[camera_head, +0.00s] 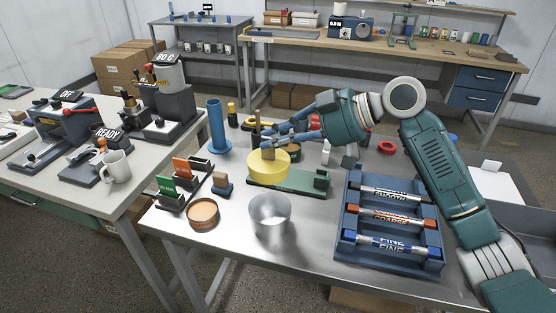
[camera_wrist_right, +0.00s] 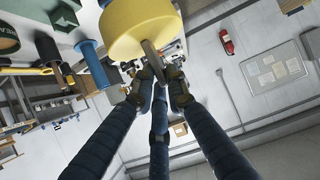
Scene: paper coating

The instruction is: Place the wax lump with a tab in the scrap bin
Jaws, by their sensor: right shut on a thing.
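The wax lump (camera_head: 268,167) is a thick yellow disc with a brown tab standing on top. In the head view it shows over the green base, and I cannot tell whether it touches that base. My right gripper (camera_head: 270,145) is shut on the tab from the right side. The right wrist view shows the lump (camera_wrist_right: 138,25) and my fingers (camera_wrist_right: 155,78) meeting at its tab. No bin is labelled as scrap; an open grey metal container (camera_head: 270,214) stands at the table's front, and a grey open-looking box (camera_head: 527,190) shows at the right edge. My left gripper is out of view.
A green base (camera_head: 300,184) lies under the lump. A blue rack (camera_head: 348,235) with labelled rollers stands to the right. A blue cylinder (camera_head: 217,130), a copper-coloured dish (camera_head: 203,214) and small card holders (camera_head: 178,185) stand to the left. Bare tabletop lies between the dish and the metal container.

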